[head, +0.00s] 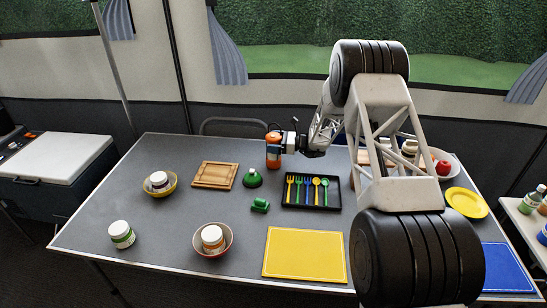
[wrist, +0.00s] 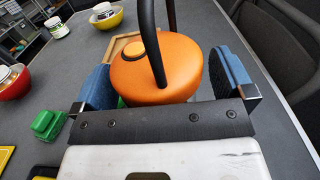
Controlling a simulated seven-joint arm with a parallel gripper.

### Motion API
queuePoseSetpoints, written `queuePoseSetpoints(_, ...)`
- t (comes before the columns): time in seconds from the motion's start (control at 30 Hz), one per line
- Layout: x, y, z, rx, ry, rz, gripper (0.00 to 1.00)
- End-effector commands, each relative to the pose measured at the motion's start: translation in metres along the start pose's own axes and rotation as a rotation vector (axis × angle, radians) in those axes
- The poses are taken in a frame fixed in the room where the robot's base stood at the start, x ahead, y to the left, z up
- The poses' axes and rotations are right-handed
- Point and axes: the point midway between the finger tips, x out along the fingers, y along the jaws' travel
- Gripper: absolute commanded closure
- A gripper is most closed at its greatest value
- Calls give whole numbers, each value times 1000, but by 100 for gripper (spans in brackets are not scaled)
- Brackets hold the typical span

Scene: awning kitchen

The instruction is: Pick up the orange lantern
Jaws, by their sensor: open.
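The orange lantern (head: 273,158) stands on the grey table near its far edge, left of my arm. In the wrist view the lantern (wrist: 160,80) shows a round orange top with a dark handle arching up. My gripper (head: 282,141) is at the lantern's upper part. In the wrist view my gripper (wrist: 168,82) is open, with one blue finger pad on each side of the lantern. I cannot tell whether either pad touches it. The lantern's lower part is hidden in the wrist view.
A black cutlery tray (head: 312,206) lies in front and right of the lantern. A green dome-shaped item (head: 252,178) and a green block (head: 260,205) lie in front and left. A wooden board (head: 215,174) is further left. A chair (head: 232,123) stands behind the far edge.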

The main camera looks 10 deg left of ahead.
Motion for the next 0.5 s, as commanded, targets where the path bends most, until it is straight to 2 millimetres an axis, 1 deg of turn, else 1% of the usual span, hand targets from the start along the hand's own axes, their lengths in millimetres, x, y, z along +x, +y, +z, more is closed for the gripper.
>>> queuePoseSetpoints(0.17,0,0,0,0,0,0,0)
queuePoseSetpoints(0.5,0,0,0,0,0,0,52)
